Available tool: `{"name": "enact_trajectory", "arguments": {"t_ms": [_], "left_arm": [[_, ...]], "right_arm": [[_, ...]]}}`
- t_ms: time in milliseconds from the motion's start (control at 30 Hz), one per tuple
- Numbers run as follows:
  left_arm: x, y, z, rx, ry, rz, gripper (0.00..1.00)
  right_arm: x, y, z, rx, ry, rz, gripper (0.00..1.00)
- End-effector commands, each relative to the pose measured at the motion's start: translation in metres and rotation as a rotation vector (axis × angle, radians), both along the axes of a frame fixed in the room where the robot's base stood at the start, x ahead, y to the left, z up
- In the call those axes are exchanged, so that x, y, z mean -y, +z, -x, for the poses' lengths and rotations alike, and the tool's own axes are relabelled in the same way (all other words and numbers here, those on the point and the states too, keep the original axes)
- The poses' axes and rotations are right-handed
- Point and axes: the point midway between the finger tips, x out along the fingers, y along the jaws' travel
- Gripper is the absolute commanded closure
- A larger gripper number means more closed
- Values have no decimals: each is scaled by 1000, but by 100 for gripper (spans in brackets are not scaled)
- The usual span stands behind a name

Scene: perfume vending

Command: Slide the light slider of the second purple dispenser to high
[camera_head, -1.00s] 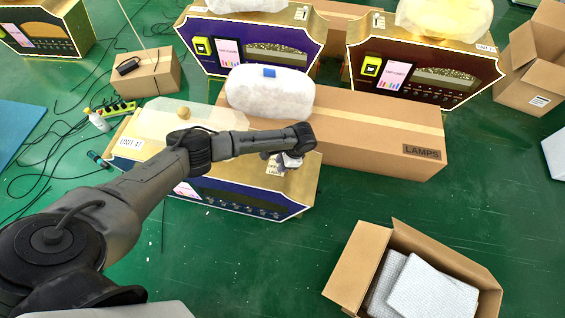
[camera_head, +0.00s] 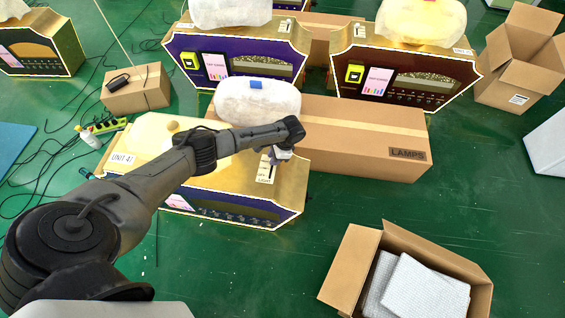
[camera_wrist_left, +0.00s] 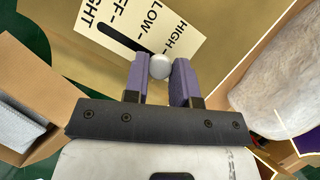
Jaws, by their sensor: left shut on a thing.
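The near purple dispenser (camera_head: 228,205) has a gold top and a label starting "UNIT 4". A pale slider plate (camera_head: 266,171) sits at the right of its top; the left wrist view shows the plate (camera_wrist_left: 124,14) marked LIGHT, OFF, LOW and HIGH, with a dark slot. The round, light slider knob (camera_wrist_left: 159,67) is at the HIGH end of the slot. My left gripper (camera_wrist_left: 160,76) has its two purple fingers around the knob. In the head view my left gripper (camera_head: 279,156) is over the plate's far end and hides the knob.
A wrapped white bundle (camera_head: 258,103) rests on the long LAMPS carton (camera_head: 370,150) just behind the dispenser. Another purple dispenser (camera_head: 225,68) and a brown one (camera_head: 400,78) stand farther back. An open carton (camera_head: 345,262) stands at front right. Cables lie on the floor at left.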

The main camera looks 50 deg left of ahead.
Motion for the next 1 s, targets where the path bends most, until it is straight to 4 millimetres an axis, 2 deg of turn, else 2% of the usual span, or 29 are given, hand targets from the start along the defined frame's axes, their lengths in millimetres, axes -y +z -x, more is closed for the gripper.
{"name": "enact_trajectory", "arguments": {"t_ms": [200, 233, 500, 767, 867, 1000], "left_arm": [[0, -2, -1, 7, -1, -1, 100], [0, -3, -1, 7, -1, -1, 74], [0, -2, -1, 6, 0, 0, 50], [1, 1, -1, 5, 0, -1, 50], [2, 10, -4, 4, -1, 0, 50], [6, 33, -12, 7, -2, 0, 50]], "right_arm": [[0, -1, -1, 2, 1, 1, 51], [0, -1, -1, 2, 0, 2, 51], [3, -1, -1, 3, 7, 11, 51], [4, 1, -1, 3, 7, 13, 51], [3, 6, -1, 3, 8, 12, 51], [3, 18, -1, 2, 6, 9, 51]]}}
